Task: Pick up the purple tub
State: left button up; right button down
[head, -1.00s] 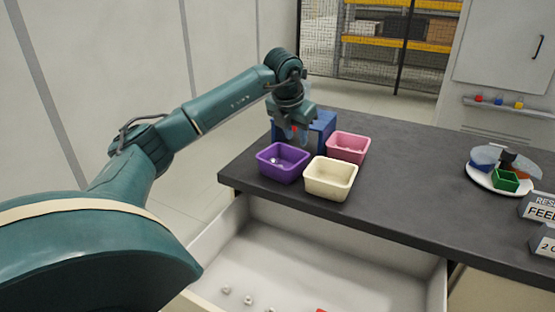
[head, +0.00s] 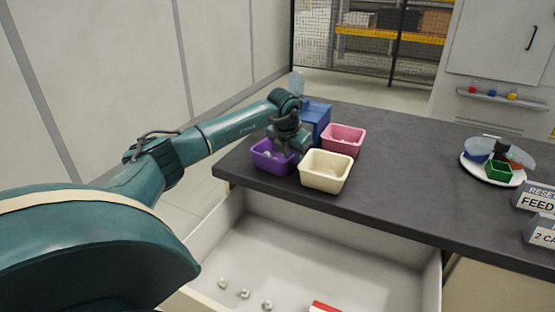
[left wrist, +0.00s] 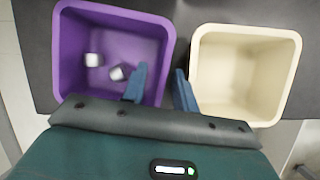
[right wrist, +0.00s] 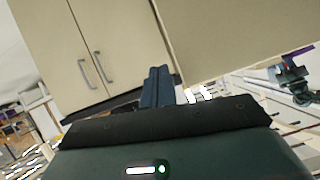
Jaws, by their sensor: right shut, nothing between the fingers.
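The purple tub (head: 262,163) stands on the dark worktop near its left front corner. In the left wrist view the purple tub (left wrist: 67,62) holds two small pale pieces (left wrist: 105,66). My left gripper (head: 289,154) is low over the tub's right side in the head view. In the left wrist view its fingers (left wrist: 160,90) are apart, one over the tub's inside and one in the gap beside the cream tub. The tub's right wall lies between them, with no visible grip on it. My right gripper (right wrist: 157,87) is shut and empty, away from the tubs.
The cream tub (head: 326,171) stands close to the right of the purple one. A pink tub (head: 343,140) and a blue box (head: 315,116) are behind. An open drawer (head: 330,250) with several small pieces is below. The worktop's middle is clear.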

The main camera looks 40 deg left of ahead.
pick_arm(q)
jog(key=shift+w+f, duration=0.25)
jog(key=shift+f, duration=0.25)
jog(key=shift+f, duration=0.25)
jog(key=shift+c, duration=0.2)
grip_shut()
dwell(0.3)
